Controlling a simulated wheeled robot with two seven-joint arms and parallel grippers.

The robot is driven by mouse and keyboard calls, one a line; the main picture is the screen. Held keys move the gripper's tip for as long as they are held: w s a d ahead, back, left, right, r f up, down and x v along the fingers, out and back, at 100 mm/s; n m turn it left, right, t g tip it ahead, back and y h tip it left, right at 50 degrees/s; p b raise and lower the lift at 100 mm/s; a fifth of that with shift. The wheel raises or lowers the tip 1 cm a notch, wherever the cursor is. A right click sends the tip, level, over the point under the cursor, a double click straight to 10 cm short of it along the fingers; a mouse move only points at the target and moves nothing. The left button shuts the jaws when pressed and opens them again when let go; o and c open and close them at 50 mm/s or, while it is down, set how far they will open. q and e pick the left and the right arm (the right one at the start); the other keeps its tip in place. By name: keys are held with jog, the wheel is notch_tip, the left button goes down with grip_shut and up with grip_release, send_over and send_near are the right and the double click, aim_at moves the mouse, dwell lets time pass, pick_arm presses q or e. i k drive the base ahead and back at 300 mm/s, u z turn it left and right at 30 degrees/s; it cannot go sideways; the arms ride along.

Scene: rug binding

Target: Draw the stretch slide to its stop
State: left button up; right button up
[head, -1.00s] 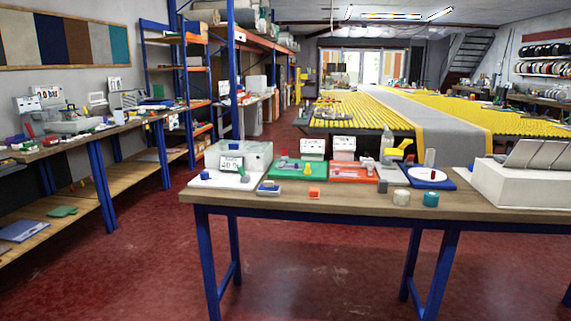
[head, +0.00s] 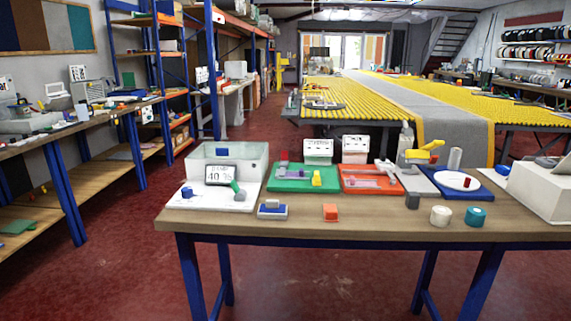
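Neither of my grippers is in view. A wooden workbench with blue legs (head: 290,228) stands ahead of me. On it a green tray (head: 282,184) holds a red block, a lilac part and a yellow block (head: 317,178). Beside it an orange-red tray (head: 366,188) holds a lilac part and a grey piece at its right edge. To the right is a grey slab (head: 416,183), then a blue plate (head: 481,192) with a white disc and red peg. I cannot tell which part is the stretch slide.
A white unit with a small display (head: 220,174) stands at the bench's left. A blue-and-white block (head: 272,209), an orange block (head: 330,212), a cream roll (head: 440,216) and a teal roll (head: 475,217) lie along the front. A white box (head: 540,190) is at right. Red floor ahead is clear.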

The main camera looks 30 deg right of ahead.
aim_at(316, 180)
jog(key=z, duration=0.55)
jog(key=i, duration=0.85)
jog(key=z, duration=0.85)
